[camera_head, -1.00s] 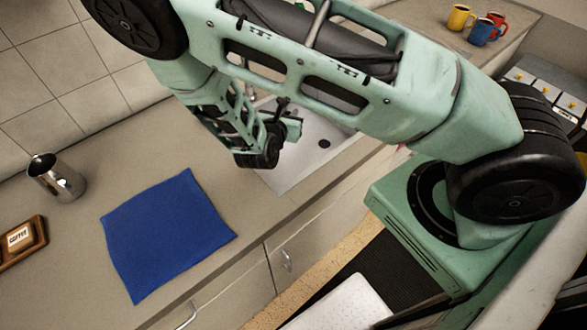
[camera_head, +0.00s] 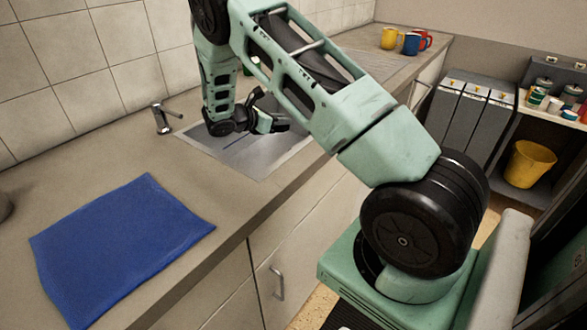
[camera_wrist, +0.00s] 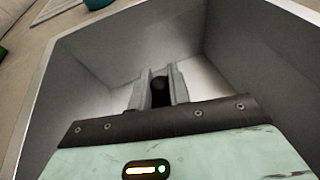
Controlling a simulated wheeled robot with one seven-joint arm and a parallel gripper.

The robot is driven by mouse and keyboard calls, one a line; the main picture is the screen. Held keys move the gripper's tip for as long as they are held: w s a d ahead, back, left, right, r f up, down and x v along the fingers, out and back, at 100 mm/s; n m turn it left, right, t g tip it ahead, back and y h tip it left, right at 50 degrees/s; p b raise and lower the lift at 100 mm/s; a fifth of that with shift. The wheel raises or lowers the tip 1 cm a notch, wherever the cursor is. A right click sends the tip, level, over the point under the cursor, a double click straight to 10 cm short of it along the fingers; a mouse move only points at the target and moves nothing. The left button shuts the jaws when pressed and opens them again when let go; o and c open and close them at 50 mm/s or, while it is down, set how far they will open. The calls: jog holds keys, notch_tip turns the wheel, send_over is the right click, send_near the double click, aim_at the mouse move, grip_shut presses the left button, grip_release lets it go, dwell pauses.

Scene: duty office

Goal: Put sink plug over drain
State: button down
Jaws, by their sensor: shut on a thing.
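The metal sink (camera_head: 262,165) is set into the counter; its inner walls also surround my gripper in the wrist view (camera_wrist: 80,85). My gripper (camera_head: 284,126) is over the sink basin, and in the wrist view its fingers (camera_wrist: 158,90) point down into it. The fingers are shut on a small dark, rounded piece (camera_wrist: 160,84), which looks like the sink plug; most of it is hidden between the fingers. The drain does not show in either current view, and I cannot tell how far the plug is from it.
A metal tap (camera_head: 163,117) stands at the sink's left back corner. A blue cloth (camera_head: 115,245) lies on the counter at left. Yellow, blue and red mugs (camera_head: 411,43) stand at the far end. A tiled wall (camera_head: 60,60) runs behind.

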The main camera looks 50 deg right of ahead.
jog(key=d+f, duration=0.1)
jog(key=f, duration=0.1)
jog(key=s+d+f+m+g+b, duration=0.1)
jog(key=d+f, duration=0.1)
jog(key=d+f+g, duration=0.1)
jog(key=d+f, duration=0.1)
jog(key=shift+s+f+m+b, duration=0.2)
jog(key=shift+f+m+b, duration=0.1)
jog(key=shift+b, duration=0.1)
jog(key=shift+f, duration=2.3)
jog(key=shift+f, duration=0.1)
jog(key=c, duration=1.3)
grip_release()
jog(key=shift+r, duration=0.2)
jog(key=v, duration=0.7)
jog(key=shift+w+a+r+b, duration=0.15)
jog(key=shift+a+b, duration=0.05)
jog(key=shift+b, duration=0.15)
